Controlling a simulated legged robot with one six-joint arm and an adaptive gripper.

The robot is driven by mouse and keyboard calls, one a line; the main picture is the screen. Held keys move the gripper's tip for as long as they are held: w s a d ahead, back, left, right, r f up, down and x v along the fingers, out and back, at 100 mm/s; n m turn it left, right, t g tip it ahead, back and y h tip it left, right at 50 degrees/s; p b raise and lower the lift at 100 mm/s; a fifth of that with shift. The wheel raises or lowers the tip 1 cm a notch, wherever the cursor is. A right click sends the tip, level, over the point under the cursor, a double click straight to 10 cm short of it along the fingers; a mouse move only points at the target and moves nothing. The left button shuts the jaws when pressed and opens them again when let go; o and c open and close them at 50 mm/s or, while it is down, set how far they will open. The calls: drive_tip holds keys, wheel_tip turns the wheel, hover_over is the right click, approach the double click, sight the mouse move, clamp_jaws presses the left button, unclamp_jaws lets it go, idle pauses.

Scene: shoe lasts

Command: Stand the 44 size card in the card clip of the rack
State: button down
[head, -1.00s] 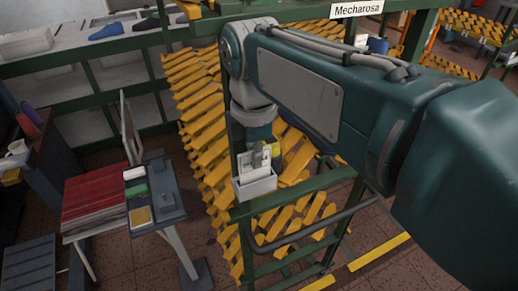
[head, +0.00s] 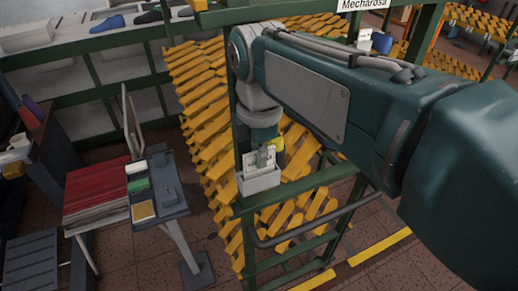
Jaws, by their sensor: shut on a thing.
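The card clip (head: 259,182) is a pale, open-topped holder on the front of the green rack (head: 292,193). A pale card (head: 262,160) with dark marks stands upright at the mouth of the clip; its number is too small to read. My gripper (head: 264,148) points down over the clip and is shut on this card. The fingertips are partly hidden by the card and small in view. I cannot tell whether the card's lower edge is inside the clip or just behind its front wall.
Yellow shoe lasts (head: 200,100) hang in rows on the rack behind the clip. A dark stand (head: 172,204) with small coloured blocks and a red stack (head: 95,190) are at the left. A grey rail (head: 310,232) curves below the clip.

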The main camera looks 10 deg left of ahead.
drive_tip(key=shift+f, duration=0.2)
drive_tip(key=c, duration=0.7)
unclamp_jaws()
drive_tip(key=o, duration=0.4)
drive_tip(key=shift+w+r, duration=0.1)
drive_tip(key=shift+r, duration=0.15)
drive_tip(key=shift+r, duration=0.75)
drive_tip(key=shift+d+r, duration=0.15)
drive_tip(key=shift+r, duration=1.15)
